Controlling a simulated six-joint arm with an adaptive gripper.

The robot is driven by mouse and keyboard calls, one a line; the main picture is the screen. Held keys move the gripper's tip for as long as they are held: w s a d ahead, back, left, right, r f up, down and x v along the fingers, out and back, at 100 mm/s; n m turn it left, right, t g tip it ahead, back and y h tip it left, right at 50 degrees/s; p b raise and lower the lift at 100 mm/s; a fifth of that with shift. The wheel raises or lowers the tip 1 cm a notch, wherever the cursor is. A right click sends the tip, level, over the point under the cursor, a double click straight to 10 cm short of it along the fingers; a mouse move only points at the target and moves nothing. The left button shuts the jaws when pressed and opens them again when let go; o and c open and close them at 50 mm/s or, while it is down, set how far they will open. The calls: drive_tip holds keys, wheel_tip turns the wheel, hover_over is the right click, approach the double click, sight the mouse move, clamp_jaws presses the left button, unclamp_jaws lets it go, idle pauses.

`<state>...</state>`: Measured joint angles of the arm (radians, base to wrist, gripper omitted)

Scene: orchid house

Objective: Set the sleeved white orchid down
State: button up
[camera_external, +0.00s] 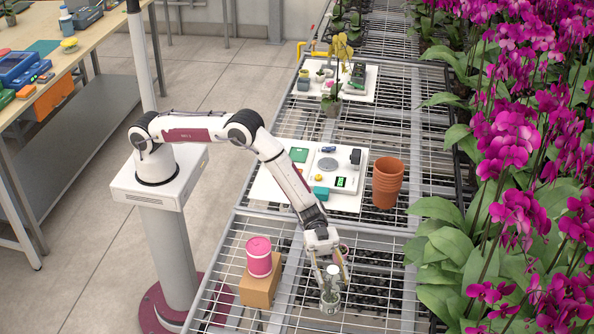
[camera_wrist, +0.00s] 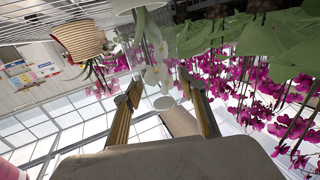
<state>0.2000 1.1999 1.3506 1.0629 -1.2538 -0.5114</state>
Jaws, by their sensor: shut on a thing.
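The sleeved white orchid (camera_external: 329,301) is upright, low over the near wire-mesh bench (camera_external: 385,312) in the external view. Its clear sleeve and small pale pot show below my fingers; I cannot tell whether the pot touches the mesh. My gripper (camera_external: 334,272) points down and is shut on the sleeved orchid. The exact contact is partly hidden.
Stacked terracotta pots (camera_external: 387,183) and a white board (camera_external: 265,187) with a scale lie behind. Magenta orchids (camera_external: 515,140) crowd the right. Mesh is open right of my gripper.

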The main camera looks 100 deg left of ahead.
drive_tip(key=shift+f, duration=0.15)
drive_tip(key=o, duration=1.6)
drive_tip(key=v, duration=1.2)
drive_tip(key=shift+w, duration=0.1)
